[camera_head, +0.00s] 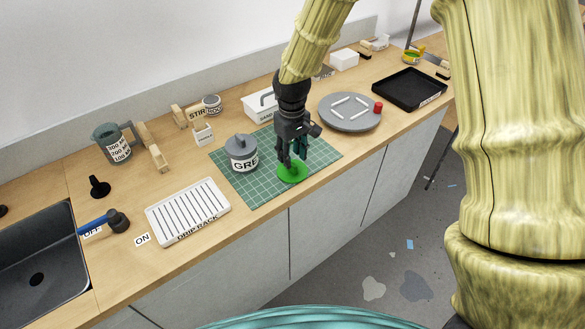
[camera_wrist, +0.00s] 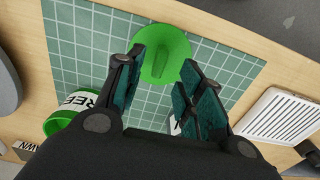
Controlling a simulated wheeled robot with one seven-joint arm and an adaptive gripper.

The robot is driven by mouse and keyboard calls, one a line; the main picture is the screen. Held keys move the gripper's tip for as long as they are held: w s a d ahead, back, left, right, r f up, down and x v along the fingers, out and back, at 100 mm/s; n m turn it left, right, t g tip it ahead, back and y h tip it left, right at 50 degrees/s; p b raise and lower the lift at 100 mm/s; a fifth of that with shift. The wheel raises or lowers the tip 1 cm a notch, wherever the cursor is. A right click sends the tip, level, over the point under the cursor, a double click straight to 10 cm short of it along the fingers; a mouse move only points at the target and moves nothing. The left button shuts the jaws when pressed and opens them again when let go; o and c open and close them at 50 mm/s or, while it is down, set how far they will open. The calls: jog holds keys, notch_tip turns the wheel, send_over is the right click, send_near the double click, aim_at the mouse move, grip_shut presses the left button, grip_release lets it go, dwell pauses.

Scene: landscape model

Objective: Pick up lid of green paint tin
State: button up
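The green lid (camera_head: 292,174) is a round disc lying on the green cutting mat (camera_head: 262,192). In the wrist view the lid (camera_wrist: 172,40) has a raised ridge across its middle. My gripper (camera_head: 289,163) points down just over the lid. In the wrist view its fingers (camera_wrist: 164,62) are apart, one on each side of the ridge, with gaps visible. A green tin (camera_wrist: 65,123) with a white label, partly readable as "REE", stands at the lower left of the wrist view. My gripper seems to hide this tin in the head view.
A grey lidded tin (camera_head: 241,155) marked "GRE" stands on the mat left of my gripper. The drip rack (camera_head: 188,211) lies further left. A grey turntable (camera_head: 350,112) and a black tray (camera_head: 409,89) are to the right. The counter's front edge runs close to the mat.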

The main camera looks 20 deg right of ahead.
aim_at(293, 163)
jog(key=shift+f+p, duration=0.55)
jog(key=shift+f, duration=1.45)
grip_shut()
